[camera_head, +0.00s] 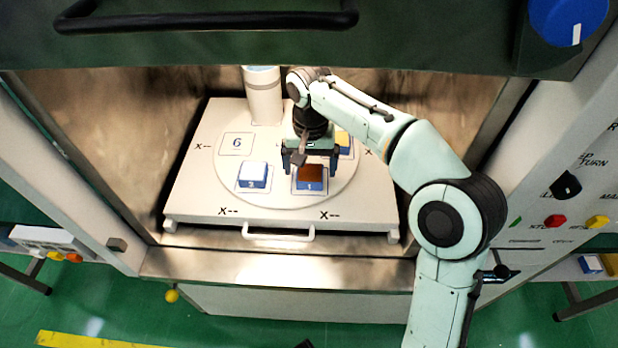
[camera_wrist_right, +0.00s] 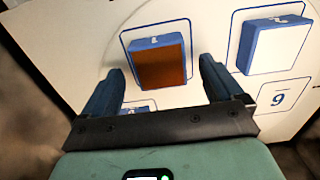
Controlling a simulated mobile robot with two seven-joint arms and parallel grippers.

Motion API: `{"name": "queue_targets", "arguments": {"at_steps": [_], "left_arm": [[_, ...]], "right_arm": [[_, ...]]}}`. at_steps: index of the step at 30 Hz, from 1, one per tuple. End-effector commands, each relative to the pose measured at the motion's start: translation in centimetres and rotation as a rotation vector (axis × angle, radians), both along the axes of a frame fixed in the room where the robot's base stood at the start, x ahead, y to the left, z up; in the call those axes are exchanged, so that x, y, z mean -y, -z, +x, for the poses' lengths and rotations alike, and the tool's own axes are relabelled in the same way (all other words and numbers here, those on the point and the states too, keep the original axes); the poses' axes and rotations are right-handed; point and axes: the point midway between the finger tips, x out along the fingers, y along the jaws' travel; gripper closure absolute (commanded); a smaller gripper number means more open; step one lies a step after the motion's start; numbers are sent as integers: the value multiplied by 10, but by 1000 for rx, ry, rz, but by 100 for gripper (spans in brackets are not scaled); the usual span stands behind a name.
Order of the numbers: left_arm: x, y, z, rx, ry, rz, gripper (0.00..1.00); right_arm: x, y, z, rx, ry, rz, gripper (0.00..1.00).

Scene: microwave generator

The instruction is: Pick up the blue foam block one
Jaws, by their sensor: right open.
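The block marked with what looks like a 1 has blue sides and a brown-red top (camera_head: 309,174). It sits at the front of the round plate, inside a printed outline. It also shows in the right wrist view as a brown-topped block (camera_wrist_right: 160,67). My right gripper (camera_head: 310,168) is open above and just behind this block. In the right wrist view its two fingers (camera_wrist_right: 161,72) are spread, with nothing between them and the block ahead. I cannot tell the exact height gap. My left gripper is not in view.
A white-topped blue block (camera_head: 253,175) marked 2 sits to the left. A yellow-topped block (camera_head: 344,139) is partly hidden behind my gripper. A pale cylinder (camera_head: 263,97) stands at the back. The chamber walls and the dark raised door (camera_head: 430,40) surround the white tray (camera_head: 200,208).

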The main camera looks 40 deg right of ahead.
Motion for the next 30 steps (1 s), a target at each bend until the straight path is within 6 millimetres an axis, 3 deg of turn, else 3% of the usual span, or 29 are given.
{"name": "queue_targets", "arguments": {"at_steps": [4,12,14,18,30], "left_arm": [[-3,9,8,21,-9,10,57],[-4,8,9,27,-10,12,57],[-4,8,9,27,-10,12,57],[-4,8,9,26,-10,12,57],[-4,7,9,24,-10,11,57]], "right_arm": [[0,19,0,0,2,0,6],[0,20,0,1,2,1,6],[0,20,0,1,2,1,23],[0,20,0,1,2,1,65],[0,18,1,1,2,1,66]]}}
